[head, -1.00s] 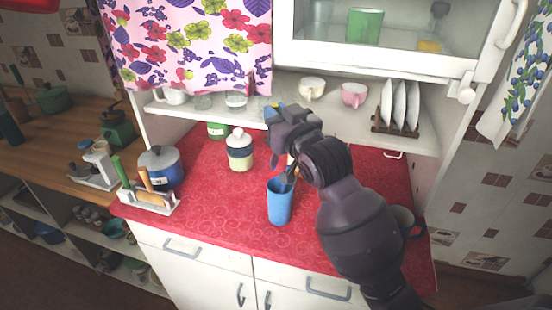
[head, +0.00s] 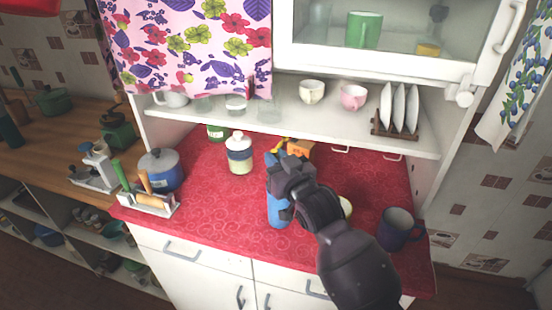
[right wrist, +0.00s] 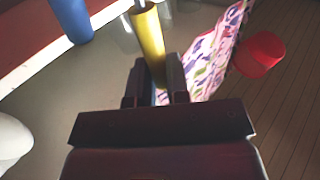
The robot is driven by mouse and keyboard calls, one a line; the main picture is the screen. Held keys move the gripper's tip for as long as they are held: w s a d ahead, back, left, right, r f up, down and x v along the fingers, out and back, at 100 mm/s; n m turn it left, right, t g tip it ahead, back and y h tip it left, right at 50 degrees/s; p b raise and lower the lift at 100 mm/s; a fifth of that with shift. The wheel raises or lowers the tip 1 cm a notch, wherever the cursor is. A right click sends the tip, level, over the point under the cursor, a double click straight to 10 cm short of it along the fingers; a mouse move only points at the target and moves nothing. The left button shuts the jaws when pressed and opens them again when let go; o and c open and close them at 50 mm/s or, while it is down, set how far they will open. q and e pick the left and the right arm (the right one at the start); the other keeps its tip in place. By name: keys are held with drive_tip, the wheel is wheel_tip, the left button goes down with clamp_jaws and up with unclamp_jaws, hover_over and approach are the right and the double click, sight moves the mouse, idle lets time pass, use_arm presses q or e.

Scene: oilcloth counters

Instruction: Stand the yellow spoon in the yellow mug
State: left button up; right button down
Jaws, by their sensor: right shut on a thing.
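A pale yellow rounded thing (head: 346,208), possibly the yellow mug, shows mostly hidden behind my right arm. My left gripper is out of view.
The blue cup also shows in the right wrist view (right wrist: 72,20). A dark blue mug (head: 396,229) stands right of my arm. An orange block (head: 300,150) lies behind the gripper. A lidded jar (head: 239,155) and a blue pot (head: 161,168) stand left. A shelf overhangs the counter.

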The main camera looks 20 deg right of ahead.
drive_tip(key=shift+f, duration=0.65)
drive_tip(key=c, duration=1.1)
unclamp_jaws()
drive_tip(key=shift+r, duration=0.1)
drive_tip(key=b+v, duration=0.1)
drive_tip(key=v, duration=1.1)
drive_tip(key=shift+r+b, duration=0.3)
drive_tip(key=shift+r, duration=0.2)
